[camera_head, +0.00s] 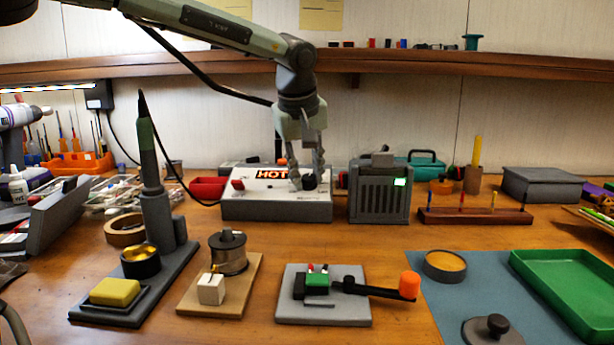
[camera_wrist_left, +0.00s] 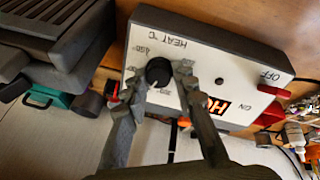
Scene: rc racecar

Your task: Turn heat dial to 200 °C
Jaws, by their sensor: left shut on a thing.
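The soldering station (camera_head: 262,207) is a grey box with a white sloped top and a HOT label, at the back of the bench. Its black heat dial (camera_head: 310,182) is at the right of that top; it also shows in the left wrist view (camera_wrist_left: 158,72), beside the HEAT °C lettering and a partly covered scale that includes 450. My left gripper (camera_head: 307,178) reaches down from above, with one finger on each side of the dial, shut on it. The dial's pointer mark cannot be made out. My right gripper is not in view.
A red OFF/ON switch (camera_head: 238,185) is on the station's left side. A grey vented unit (camera_head: 379,195) with a lit green display stands close on the right. A soldering iron (camera_head: 150,145) stands front left, its cable running to the station. A wooden shelf (camera_head: 430,60) crosses behind my arm.

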